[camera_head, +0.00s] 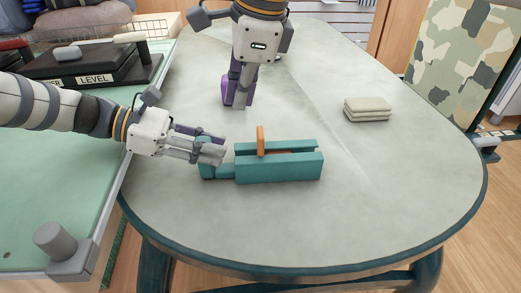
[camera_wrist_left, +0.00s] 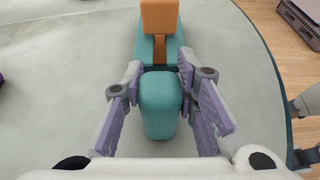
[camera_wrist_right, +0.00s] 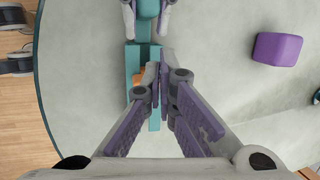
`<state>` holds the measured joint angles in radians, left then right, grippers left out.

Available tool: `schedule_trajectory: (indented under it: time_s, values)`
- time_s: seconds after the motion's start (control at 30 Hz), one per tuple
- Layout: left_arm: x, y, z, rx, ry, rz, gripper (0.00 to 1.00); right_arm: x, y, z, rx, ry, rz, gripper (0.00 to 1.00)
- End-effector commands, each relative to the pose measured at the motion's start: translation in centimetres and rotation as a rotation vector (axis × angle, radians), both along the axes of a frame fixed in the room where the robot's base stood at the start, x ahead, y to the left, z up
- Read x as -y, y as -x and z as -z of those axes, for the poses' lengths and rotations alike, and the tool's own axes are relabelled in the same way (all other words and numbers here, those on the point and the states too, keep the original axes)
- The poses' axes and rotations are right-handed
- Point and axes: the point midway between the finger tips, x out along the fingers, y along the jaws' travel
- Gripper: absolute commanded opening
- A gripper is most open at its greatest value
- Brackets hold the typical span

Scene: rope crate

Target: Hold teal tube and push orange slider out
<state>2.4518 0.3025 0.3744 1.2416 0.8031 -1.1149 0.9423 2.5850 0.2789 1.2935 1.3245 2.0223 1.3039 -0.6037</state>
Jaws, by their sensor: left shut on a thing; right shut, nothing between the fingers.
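The teal tube (camera_head: 280,172) lies on the table, with a slot along its top and a narrower end block at its left. The orange slider (camera_head: 260,140) sits in the slot, its tab standing up near the middle; it also shows in the left wrist view (camera_wrist_left: 159,17). My left gripper (camera_head: 214,153) is shut on the tube's narrow end, one finger on each side. My right gripper (camera_head: 240,104) is shut and empty, behind the tube and apart from it. In the right wrist view its fingers partly hide the tube and slider (camera_wrist_right: 137,78).
A purple block (camera_wrist_right: 277,49) stands on the table, partly hidden behind my right gripper in the head view. A stack of beige pads (camera_head: 368,109) lies to the right. The grey table (camera_head: 400,200) is clear right of the tube and in front of it.

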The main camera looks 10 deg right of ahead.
Motion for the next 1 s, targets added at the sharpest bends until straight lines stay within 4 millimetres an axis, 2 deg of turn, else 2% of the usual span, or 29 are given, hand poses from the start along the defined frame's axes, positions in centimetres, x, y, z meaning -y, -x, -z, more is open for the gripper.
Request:
schedule_trajectory:
  time_s: [0.3,0.5,0.7,1.0]
  values:
    - [-0.1,0.0,0.2,0.0,-0.005,-0.001,0.0,0.0,0.1,5.2,-0.004,0.001,0.0,0.0]
    - [-0.1,0.0,0.2,0.0,-0.005,-0.001,0.0,0.0,0.0,8.0,-0.002,0.002,0.0,0.0]
    - [-0.1,0.0,0.2,0.0,-0.005,-0.001,0.0,0.0,0.0,8.9,-0.001,0.001,-0.001,0.0]
    - [-0.1,0.0,0.2,0.0,-0.005,-0.001,0.0,0.0,0.0,8.9,-0.001,0.001,-0.001,0.0]
